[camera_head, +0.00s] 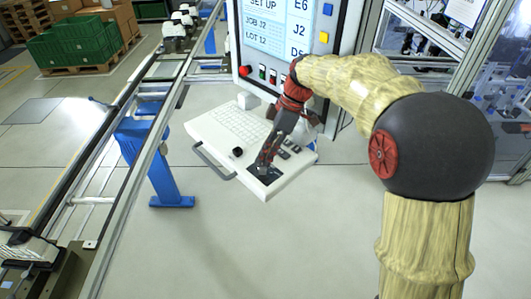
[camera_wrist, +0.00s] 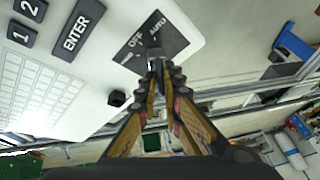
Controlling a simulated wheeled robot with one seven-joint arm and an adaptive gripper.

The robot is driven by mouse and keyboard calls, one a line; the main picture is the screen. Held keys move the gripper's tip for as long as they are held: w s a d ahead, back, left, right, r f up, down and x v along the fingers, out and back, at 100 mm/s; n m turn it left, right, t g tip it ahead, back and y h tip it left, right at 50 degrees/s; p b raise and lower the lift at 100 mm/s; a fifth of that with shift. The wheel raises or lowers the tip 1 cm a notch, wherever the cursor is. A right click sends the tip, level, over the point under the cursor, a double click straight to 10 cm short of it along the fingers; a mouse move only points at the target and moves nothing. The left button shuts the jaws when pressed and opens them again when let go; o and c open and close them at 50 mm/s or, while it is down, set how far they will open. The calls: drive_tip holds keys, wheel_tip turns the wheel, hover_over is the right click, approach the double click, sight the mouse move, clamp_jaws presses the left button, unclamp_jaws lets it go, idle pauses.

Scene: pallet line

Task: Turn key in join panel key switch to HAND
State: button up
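The join panel (camera_head: 245,135) is a white sloped console with a keyboard. Its key switch has a dark plate (camera_wrist: 172,36) at the panel corner; the words OFF and AUTO show on it in the wrist view. No HAND mark is readable. The plate also shows in the head view (camera_head: 273,177), partly behind my gripper (camera_head: 264,162). In the wrist view my gripper (camera_wrist: 157,68) points at the plate with its fingertips close together around the small dark key (camera_wrist: 154,52). The fingers look shut on the key. They partly hide it, so its exact angle is unclear.
A black knob (camera_wrist: 116,98) stands on the panel near the fingers, and an ENTER key (camera_wrist: 77,30) lies beyond. A grey handle (camera_head: 212,163) runs along the panel's front. A display cabinet (camera_head: 243,58) rises behind. A rail conveyor (camera_head: 130,140) is at left; the front floor is clear.

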drive_tip(key=o, duration=0.5)
drive_tip(key=shift+o, duration=0.8)
drive_tip(key=o, duration=0.4)
drive_tip(key=shift+c, duration=0.2)
drive_tip(key=shift+r+p, duration=2.05)
drive_tip(key=shift+r, duration=1.45)
